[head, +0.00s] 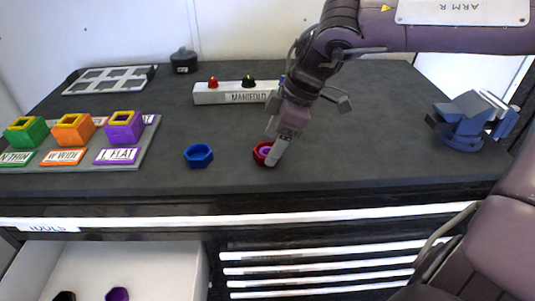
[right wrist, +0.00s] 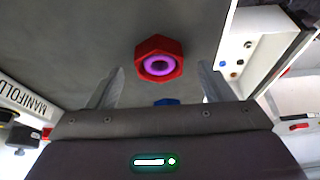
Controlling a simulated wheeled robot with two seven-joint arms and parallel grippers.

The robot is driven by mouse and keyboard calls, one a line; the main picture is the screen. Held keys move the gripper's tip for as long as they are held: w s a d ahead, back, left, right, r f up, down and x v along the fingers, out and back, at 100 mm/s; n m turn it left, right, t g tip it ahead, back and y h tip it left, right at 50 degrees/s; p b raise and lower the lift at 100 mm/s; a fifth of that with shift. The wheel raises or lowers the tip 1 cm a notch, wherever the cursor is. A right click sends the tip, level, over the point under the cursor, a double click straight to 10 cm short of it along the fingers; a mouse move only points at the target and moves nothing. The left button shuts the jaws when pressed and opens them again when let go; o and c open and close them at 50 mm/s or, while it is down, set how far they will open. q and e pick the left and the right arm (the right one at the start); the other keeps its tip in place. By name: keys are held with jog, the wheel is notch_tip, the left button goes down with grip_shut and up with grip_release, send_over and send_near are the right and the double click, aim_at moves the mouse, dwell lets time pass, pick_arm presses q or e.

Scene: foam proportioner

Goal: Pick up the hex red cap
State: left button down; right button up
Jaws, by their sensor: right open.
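The hex red cap (head: 262,155) sits on the dark bench top near its front edge, with a purple ring inside it. In the right wrist view the red cap (right wrist: 159,60) lies a little beyond the fingertips and roughly midway between them, with its hexagonal outline and purple ring in clear sight. My right gripper (head: 275,150) points down at the cap, and a finger hides part of it in the head view. The gripper's two fingers (right wrist: 160,82) are apart, with nothing between their tips. My left gripper does not show.
A blue hex cap (head: 198,156) sits left of the red one. A manifold block (head: 235,93) stands behind. A rack of coloured sockets (head: 145,140) is at left, a blue vise (head: 470,120) at right. An open drawer (head: 150,265) juts out below.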

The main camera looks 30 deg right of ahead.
jog(key=shift+x, duration=1)
jog(key=shift+r, duration=0.1)
jog(key=c, duration=1.1)
jog(key=shift+r, duration=0.1)
